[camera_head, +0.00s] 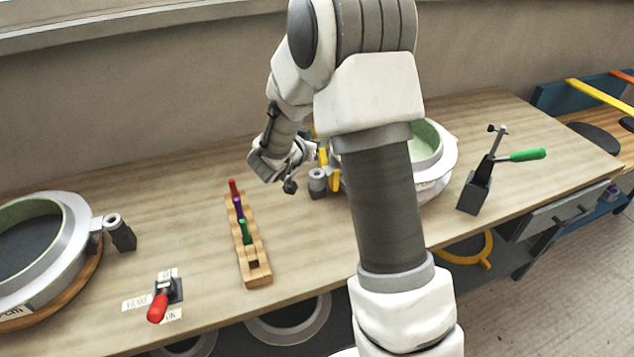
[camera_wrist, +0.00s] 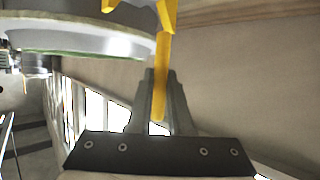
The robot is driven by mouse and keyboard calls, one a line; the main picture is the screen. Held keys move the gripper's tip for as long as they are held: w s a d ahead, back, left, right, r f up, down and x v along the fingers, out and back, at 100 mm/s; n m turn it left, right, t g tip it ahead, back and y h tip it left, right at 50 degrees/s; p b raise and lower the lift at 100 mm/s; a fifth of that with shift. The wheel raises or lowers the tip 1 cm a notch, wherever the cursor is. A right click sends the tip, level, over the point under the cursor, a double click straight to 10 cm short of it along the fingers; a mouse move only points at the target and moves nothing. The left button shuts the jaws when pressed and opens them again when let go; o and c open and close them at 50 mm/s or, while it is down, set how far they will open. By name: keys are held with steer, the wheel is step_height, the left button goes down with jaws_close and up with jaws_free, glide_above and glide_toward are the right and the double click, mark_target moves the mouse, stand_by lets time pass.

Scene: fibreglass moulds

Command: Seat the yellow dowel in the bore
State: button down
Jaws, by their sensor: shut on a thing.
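My gripper (camera_wrist: 160,85) is shut on the yellow dowel (camera_wrist: 159,100) in the wrist view. The dowel sticks out past the fingertips toward a yellow fitting (camera_wrist: 166,8) at the top of that view; whether they touch I cannot tell. In the head view my gripper (camera_head: 312,150) is beside the right mould (camera_head: 437,178), near a grey collar (camera_head: 317,180) with a round opening, possibly the bore. Yellow parts (camera_head: 335,180) show there, partly hidden by my arm. A similar grey collar (camera_head: 121,234) stands beside the left mould (camera_head: 62,262).
A wooden rack (camera_head: 257,274) holds red (camera_head: 233,187), purple (camera_head: 238,208) and green (camera_head: 245,230) pegs. A red-handled switch (camera_head: 160,303) is at the front left. A green-handled clamp (camera_head: 480,187) stands right. Bare bench (camera_head: 185,225) lies left of the rack.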

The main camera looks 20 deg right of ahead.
mark_target(317, 169)
step_height(317, 169, down, 9)
steer(key=shift+f+b, duration=0.15)
steer(key=shift+b, duration=0.75)
steer(key=c, duration=0.8)
jaws_free()
steer(key=shift+s+f, duration=0.1)
steer(key=shift+f, duration=0.05)
steer(key=shift+c, duration=0.2)
steer(key=p+v, duration=0.1)
steer(key=v, duration=1.1)
steer(key=w+a+r+n+t+y, duration=0.25)
steer(key=a+r+y, duration=0.35)
steer(key=r, duration=0.3)
steer(key=s+a+r+n+y, duration=0.3)
steer(key=s+a+r+y, duration=0.1)
steer(key=s+r, duration=0.15)
steer(key=s+d+r+n+g, duration=0.1)
steer(key=s+d+g, duration=0.2)
steer(key=s, duration=0.8)
steer(key=s+d+r+n+g, duration=0.1)
steer(key=s+d+n+g, duration=0.1)
steer(key=s, duration=0.9)
steer(key=shift+d+r+g+h, duration=0.3)
steer(key=shift+d+r+g, duration=0.1)
steer(key=shift+d+g, duration=0.25)
